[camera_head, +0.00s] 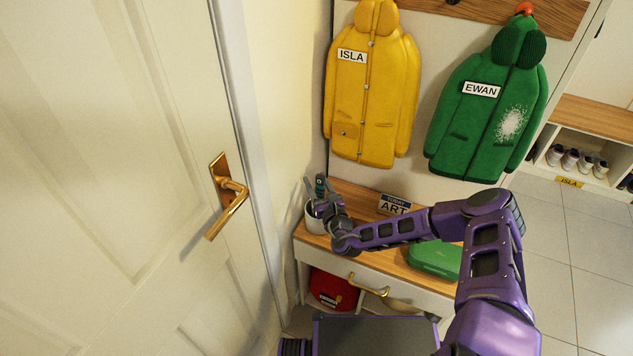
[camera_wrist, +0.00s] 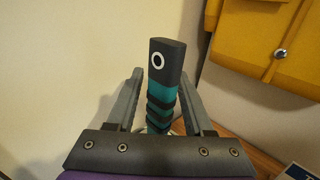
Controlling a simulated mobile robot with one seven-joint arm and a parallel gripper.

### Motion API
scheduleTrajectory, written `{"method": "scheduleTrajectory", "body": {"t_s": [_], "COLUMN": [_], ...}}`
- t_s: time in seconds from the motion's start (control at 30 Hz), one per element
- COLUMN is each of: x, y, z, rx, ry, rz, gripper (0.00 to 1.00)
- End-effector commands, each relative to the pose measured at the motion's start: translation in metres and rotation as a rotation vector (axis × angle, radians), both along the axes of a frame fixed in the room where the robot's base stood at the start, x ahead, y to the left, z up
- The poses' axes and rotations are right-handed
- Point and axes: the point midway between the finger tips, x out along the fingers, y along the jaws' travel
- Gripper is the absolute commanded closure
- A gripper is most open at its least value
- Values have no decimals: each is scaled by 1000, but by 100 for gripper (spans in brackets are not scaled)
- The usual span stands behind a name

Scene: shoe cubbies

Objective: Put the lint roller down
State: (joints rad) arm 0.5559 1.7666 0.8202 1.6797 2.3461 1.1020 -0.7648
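The lint roller has a teal and black handle with a white ring near its black end. In the wrist view the lint roller (camera_wrist: 162,90) stands between my gripper's fingers (camera_wrist: 161,100), with gaps seen on both sides. My gripper (camera_head: 318,204) is open around it. In the head view the teal handle of the lint roller (camera_head: 320,184) sticks up above a white pot (camera_head: 316,222) at the left end of the wooden bench top. The roller's lower end is hidden, apparently inside the pot.
The bench (camera_head: 350,200) also holds a sign (camera_head: 394,204) and a green case (camera_head: 435,259). A yellow coat (camera_head: 370,90) and a green coat (camera_head: 490,105) hang above. A door (camera_head: 120,170) and wall stand close on the left. A red item (camera_head: 333,289) lies in the cubby below.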

Motion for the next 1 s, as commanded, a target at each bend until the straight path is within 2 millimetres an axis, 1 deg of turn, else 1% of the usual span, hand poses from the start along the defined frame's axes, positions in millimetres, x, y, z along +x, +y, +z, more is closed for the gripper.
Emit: {"method": "scheduleTrajectory", "body": {"t_s": [0.27, 0.5, 0.53, 0.73, 1.0], "x": [0, 0, -7, -52, -113], "y": [0, -1, -3, -21, -47], "z": [0, -4, 1, 9, 6], "rx": [0, 2, 1, 0, 0], "ry": [0, 0, 1, 2, 2], "rz": [0, -2, 0, 1, -1], "gripper": [39, 39, 39, 39, 39]}}
